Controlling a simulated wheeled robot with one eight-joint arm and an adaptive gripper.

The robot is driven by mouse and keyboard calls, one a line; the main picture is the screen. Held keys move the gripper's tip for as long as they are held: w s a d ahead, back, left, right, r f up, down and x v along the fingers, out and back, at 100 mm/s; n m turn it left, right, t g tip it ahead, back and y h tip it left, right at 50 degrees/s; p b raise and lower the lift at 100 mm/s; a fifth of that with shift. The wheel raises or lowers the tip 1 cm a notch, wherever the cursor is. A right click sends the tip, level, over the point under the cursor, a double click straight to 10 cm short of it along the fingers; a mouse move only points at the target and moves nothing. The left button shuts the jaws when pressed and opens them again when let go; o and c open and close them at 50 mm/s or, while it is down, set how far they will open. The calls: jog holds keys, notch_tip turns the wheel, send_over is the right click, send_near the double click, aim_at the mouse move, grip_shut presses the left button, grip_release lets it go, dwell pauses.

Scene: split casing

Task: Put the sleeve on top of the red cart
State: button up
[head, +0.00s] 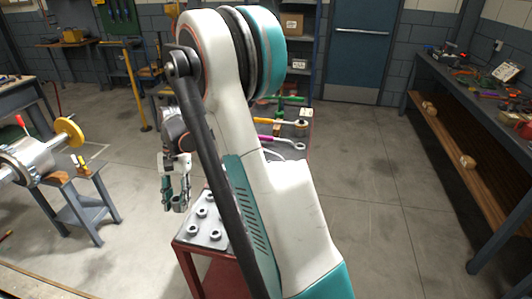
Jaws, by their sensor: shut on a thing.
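My gripper (176,194) hangs pointing down at the centre left, just off the far left edge of the red cart in the picture. It is shut on a small grey piece, which looks like the sleeve (181,206); the fingers partly cover it. The red cart (198,247) stands below and to the right of the gripper. A light grey plate (213,237) with several small grey round parts covers its near left end. My arm hides much of the middle of the cart.
Tools with orange and magenta handles (268,139) lie at the cart's far end. A long workbench (470,110) runs along the right. Floor between is clear.

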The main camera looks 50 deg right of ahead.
jog(key=s+d+r+m+t+h+p, duration=0.1)
jog(key=s+d+r+m+t+h, duration=0.15)
jog(key=d+m, duration=0.75)
jog(key=s+d+r+m+t+h+p, duration=0.15)
jog(key=d+r+m, duration=0.25)
jog(key=d+m, duration=0.65)
jog(key=s+d+r+m+t+h+p, duration=0.1)
jog(key=s+d+r+m+t+h, duration=0.15)
jog(key=d+m, duration=0.8)
jog(key=shift+y, duration=0.25)
jog(key=f+b, duration=0.2)
jog(key=f, duration=0.4)
jog(key=f+b, duration=0.2)
jog(key=f, duration=0.5)
jog(key=w+a+f+b, duration=0.1)
jog(key=f+b, duration=0.1)
jog(key=f, duration=0.4)
jog(key=shift+f, duration=0.3)
jog(key=shift+r, duration=0.1)
jog(key=o, duration=0.8)
jog(key=shift+f, duration=0.2)
jog(key=shift+c, duration=0.2)
jog(key=o, duration=0.4)
jog(key=shift+r, duration=0.1)
